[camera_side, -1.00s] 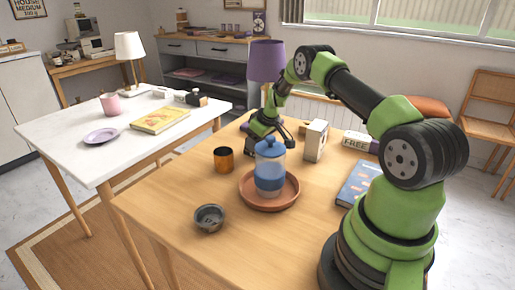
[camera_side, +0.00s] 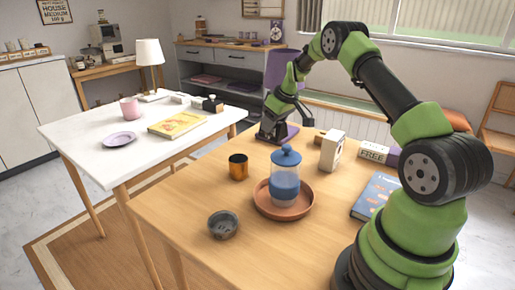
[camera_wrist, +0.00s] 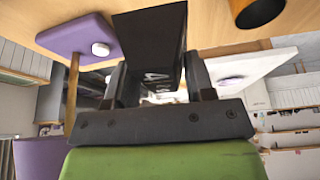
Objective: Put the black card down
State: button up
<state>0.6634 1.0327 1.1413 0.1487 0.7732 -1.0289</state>
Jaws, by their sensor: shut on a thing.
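My gripper (camera_side: 272,126) is at the far side of the wooden table, beside the purple lamp. In the wrist view my gripper (camera_wrist: 158,78) is shut on the black card (camera_wrist: 150,38), a flat dark panel between the two fingers.
The purple lamp base (camera_wrist: 88,32) is close to the card. An orange-copper cup (camera_side: 238,168), a white box (camera_side: 332,150), a blue-lidded jar (camera_side: 285,178) on a terracotta tray (camera_side: 262,208), a grey bowl (camera_side: 223,225) and a blue book (camera_side: 375,196) stand around. The table's front left is clear.

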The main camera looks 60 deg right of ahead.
jog(key=shift+w+a+r, duration=0.1)
jog(key=shift+a+r, duration=0.05)
jog(key=shift+r, duration=0.2)
jog(key=w+a+n+y, duration=0.1)
jog(key=w+a+n, duration=0.25)
jog(key=a, duration=0.75)
jog(key=w+a+n+y, duration=0.15)
jog(key=w+a, duration=0.25)
jog(key=a, duration=0.8)
jog(key=shift+g, duration=0.3)
jog(key=f, duration=0.8)
jog(key=shift+w+a+f, duration=0.15)
jog(key=shift+a+f, duration=0.2)
jog(key=shift+f, duration=0.05)
jog(key=shift+f+n, duration=0.3)
jog(key=shift+f, duration=0.1)
jog(key=shift+f, duration=0.1)
jog(key=o, duration=0.9)
